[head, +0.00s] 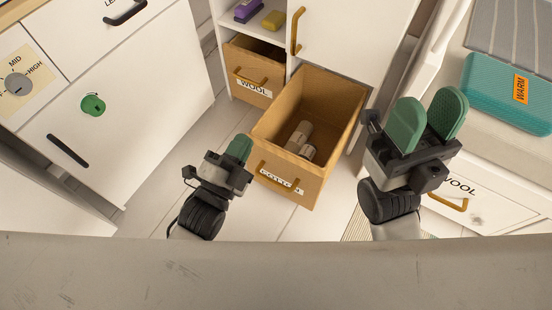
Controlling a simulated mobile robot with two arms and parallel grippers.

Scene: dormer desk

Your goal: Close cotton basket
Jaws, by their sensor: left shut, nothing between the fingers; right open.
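The cotton basket (262,144) is a tan drawer-like bin with a white "COTTON" label and a brass handle (279,178) on its front. It stands pulled well out of the white cabinet, and cylindrical items (301,139) lie inside. My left gripper (240,147) is shut and empty, just left of the basket's front corner; I cannot tell whether it touches. My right gripper (428,116) is open and empty, to the right of the basket and apart from it in the picture.
A wool basket (247,83) sits left of the cotton basket in the white cabinet (348,30). White units with a green knob (93,104) stand left. A wool drawer (473,203) and a teal "WARM" case (508,92) are right. Floor shows left of the basket.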

